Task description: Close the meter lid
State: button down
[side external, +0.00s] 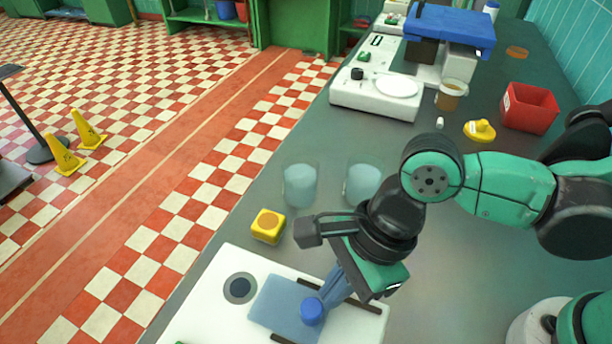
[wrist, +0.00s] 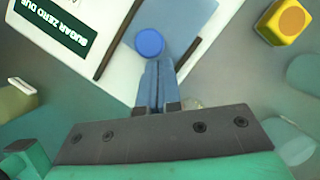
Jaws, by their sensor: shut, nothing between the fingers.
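The meter is a white flat box (side external: 207,298) at the bottom of the side view, and its white top (wrist: 72,84) fills the upper left of the wrist view. Its lid is a blue-grey panel (side external: 273,305) between two dark rails, with a round blue knob (side external: 312,311). The lid lies beside a round grey well with a dark centre (side external: 240,288), which is uncovered. In the wrist view the knob (wrist: 149,42) is just beyond my fingertips. My gripper (side external: 330,298) is shut and empty, pointing down beside the knob. I cannot tell whether it touches the knob.
A yellow block (side external: 268,227) and two pale blue cups (side external: 300,185) (side external: 363,183) stand behind the meter. Further back are a white scale (side external: 376,95), an amber jar (side external: 451,95), a yellow knobbed object (side external: 479,130) and a red bin (side external: 529,108).

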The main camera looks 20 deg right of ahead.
aim_at(281, 284)
jog(key=w+a, duration=0.4)
jog(key=shift+w+a+f, duration=0.1)
jog(key=shift+w+a, duration=0.05)
jog(key=shift+d, duration=0.5)
jog(key=d, duration=0.3)
jog(key=shift+d, duration=0.3)
jog(key=v, duration=0.9)
jog(key=w+d+n+t+h, duration=0.2)
jog(key=d+n+t, duration=0.1)
jog(key=d+n, duration=0.6)
jog(key=w+d+f+n+t+h, duration=0.1)
jog(key=d+n+t, duration=0.3)
jog(key=d+n, duration=0.4)
jog(key=d+h, duration=0.1)
jog(key=d, duration=0.1)
jog(key=shift+w+d+n, duration=0.35)
jog(key=shift+w+n, duration=0.05)
